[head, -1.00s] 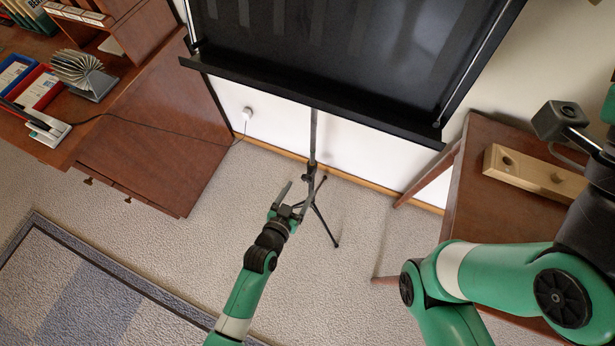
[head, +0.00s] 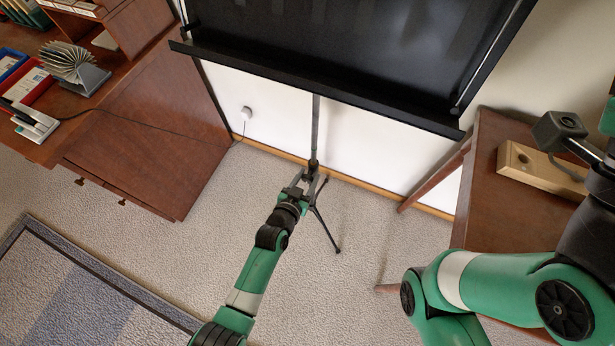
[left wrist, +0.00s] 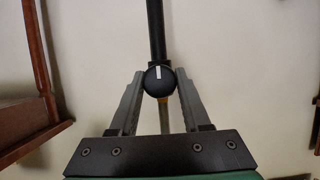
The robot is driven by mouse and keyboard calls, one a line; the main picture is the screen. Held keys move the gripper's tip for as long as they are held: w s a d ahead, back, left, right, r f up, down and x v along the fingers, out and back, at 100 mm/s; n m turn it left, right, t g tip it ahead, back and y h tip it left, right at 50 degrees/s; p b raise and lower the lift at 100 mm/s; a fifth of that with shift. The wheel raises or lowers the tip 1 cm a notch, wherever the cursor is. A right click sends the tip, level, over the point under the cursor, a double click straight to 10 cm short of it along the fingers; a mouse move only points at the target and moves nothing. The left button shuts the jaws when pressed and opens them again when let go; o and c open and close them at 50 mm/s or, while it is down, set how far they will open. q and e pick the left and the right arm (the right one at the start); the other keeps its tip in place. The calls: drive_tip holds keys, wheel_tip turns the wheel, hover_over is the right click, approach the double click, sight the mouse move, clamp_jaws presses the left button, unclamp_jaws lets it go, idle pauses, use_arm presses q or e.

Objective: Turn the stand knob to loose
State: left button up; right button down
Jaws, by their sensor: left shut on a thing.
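The black music stand (head: 340,75) stands against the wall, its thin pole (head: 315,130) running down to tripod legs (head: 327,222). In the left wrist view the stand knob (left wrist: 158,80) is a round black knob with a white mark, pointing about straight up. My left gripper (head: 308,178) is at the pole's collar, and its two fingers (left wrist: 158,82) are shut on the knob from both sides. In the head view the knob is hidden by the gripper.
A brown desk (head: 150,130) with a card file and trays stands at the left. A wooden table (head: 480,195) at the right bears a pale wooden block (head: 540,170). Carpet (head: 390,240) around the tripod is clear. A cable (head: 165,123) runs to a wall socket.

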use_arm(q)
clamp_jaws()
drive_tip(key=f+n+h+b, duration=0.1)
drive_tip(key=b, duration=0.3)
drive_tip(key=shift+a+n+b, duration=0.15)
drive_tip(key=shift+n+b, duration=0.25)
drive_tip(key=shift+r+n+g+h+b, duration=0.3)
drive_tip(key=shift+n+h+b, duration=0.2)
drive_tip(key=shift+r, duration=0.15)
drive_tip(key=o, duration=1)
unclamp_jaws()
drive_tip(key=shift+c, duration=0.2)
drive_tip(key=shift+s+a+r+p, duration=0.15)
drive_tip(key=shift+s+r+p, duration=0.15)
drive_tip(key=shift+p, duration=0.25)
drive_tip(key=p+v, duration=0.5)
drive_tip(key=v, duration=0.5)
drive_tip(key=shift+s+a, duration=0.2)
drive_tip(key=shift+s, duration=0.2)
